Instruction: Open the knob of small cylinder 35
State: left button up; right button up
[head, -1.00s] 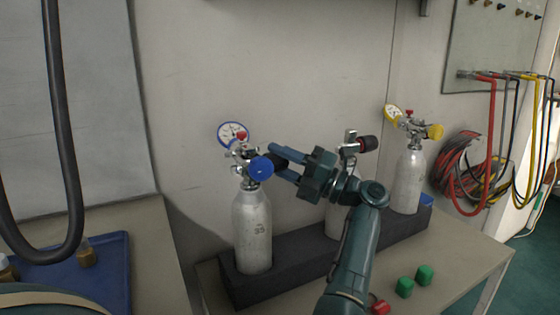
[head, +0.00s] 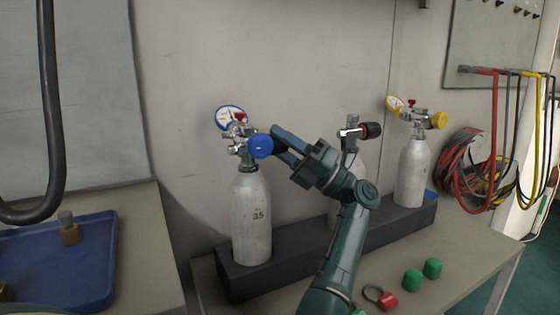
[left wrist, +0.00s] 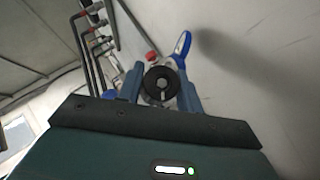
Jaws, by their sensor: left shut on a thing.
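Small cylinder 35 (head: 251,225) is a silver bottle marked 35. It stands upright in the dark rack, with a valve, a blue-rimmed gauge (head: 230,119) and a blue round cap (head: 261,146) on top. My left gripper (head: 275,142) is at the right side of its valve, shut on the knob. In the left wrist view the round black knob (left wrist: 160,85) sits between the two fingers. My right gripper is not in view.
The dark rack (head: 240,282) also holds a middle cylinder with a black-and-red knob (head: 370,130), partly behind my arm, and a right cylinder (head: 411,172) with a yellow cap. Green caps (head: 412,280) and a red ring-tagged piece (head: 388,301) lie in front. A blue tray (head: 95,275) is at left.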

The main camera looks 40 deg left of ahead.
aim_at(287, 148)
pick_arm(q)
jog(key=shift+f+n+g+b, duration=0.15)
jog(key=shift+n+g+b, duration=1.15)
jog(key=shift+n+g, duration=0.3)
jog(key=shift+n, duration=0.3)
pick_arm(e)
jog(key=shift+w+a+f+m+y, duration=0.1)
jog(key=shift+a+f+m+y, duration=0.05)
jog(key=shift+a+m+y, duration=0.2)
pick_arm(q)
jog(key=shift+n+g, duration=0.3)
jog(key=o, duration=1)
jog(key=shift+w+d+f, duration=0.1)
jog(key=shift+w+d, duration=0.1)
jog(key=shift+d, duration=0.1)
jog(key=v, duration=0.6)
jog(key=shift+w+d+f, duration=0.15)
jog(key=shift+d+f, duration=0.05)
jog(key=shift+d, duration=0.05)
